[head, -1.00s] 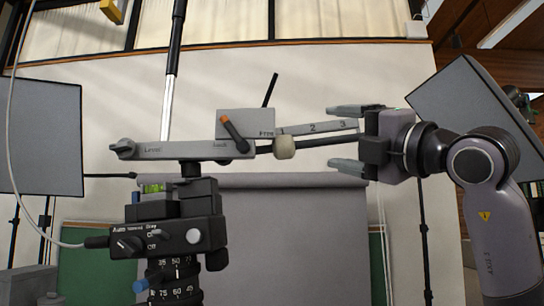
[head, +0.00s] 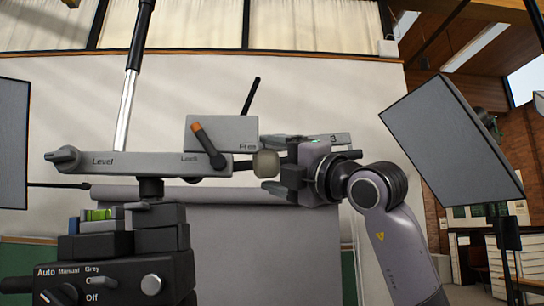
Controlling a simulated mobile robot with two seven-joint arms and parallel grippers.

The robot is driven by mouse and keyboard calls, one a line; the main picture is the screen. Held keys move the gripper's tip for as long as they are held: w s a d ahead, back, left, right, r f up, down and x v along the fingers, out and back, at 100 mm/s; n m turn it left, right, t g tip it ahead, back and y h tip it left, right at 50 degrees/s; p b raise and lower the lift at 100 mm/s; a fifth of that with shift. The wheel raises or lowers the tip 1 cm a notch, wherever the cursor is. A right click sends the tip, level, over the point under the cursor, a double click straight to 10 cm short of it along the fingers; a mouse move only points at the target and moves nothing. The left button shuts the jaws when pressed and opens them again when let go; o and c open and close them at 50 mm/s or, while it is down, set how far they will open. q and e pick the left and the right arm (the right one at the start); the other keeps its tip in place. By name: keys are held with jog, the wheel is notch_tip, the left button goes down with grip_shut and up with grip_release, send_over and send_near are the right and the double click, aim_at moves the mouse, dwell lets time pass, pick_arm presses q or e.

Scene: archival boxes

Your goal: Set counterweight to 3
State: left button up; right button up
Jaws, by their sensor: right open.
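The counterweight (head: 266,163), a pale beige knob, sits on a dark rod near its left end, close to the grey bracket. The scale plate (head: 340,139) runs above the rod. My right gripper (head: 271,165) comes in from the right, open. Its fingertips lie above and below the counterweight, with gaps visible. I cannot tell whether they are level with it in depth. An orange-tipped lever (head: 205,142) is tilted on the bracket by the words Free and Lock. My left gripper is out of view.
The grey level arm (head: 130,163) stands on a dark mount with a green bubble level (head: 98,214). A control box (head: 105,280) with dials is below. A dark panel (head: 450,140) stands at right, another (head: 14,145) at left. A thin pole rises behind the arm.

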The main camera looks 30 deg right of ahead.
aim_at(357, 156)
jog(key=shift+w+a+r, duration=0.1)
jog(key=shift+w, duration=0.15)
jog(key=shift+c, duration=0.3)
jog(key=c, duration=1.4)
jog(key=shift+o, duration=0.2)
jog(key=s+d, duration=0.2)
jog(key=d, duration=0.2)
jog(key=s+d+r, duration=0.1)
jog(key=s+d, duration=0.1)
jog(key=d, duration=0.2)
jog(key=s+d, duration=0.2)
jog(key=d, duration=0.3)
jog(key=shift+s+r, duration=0.15)
jog(key=shift+r, duration=0.2)
jog(key=o, duration=1.4)
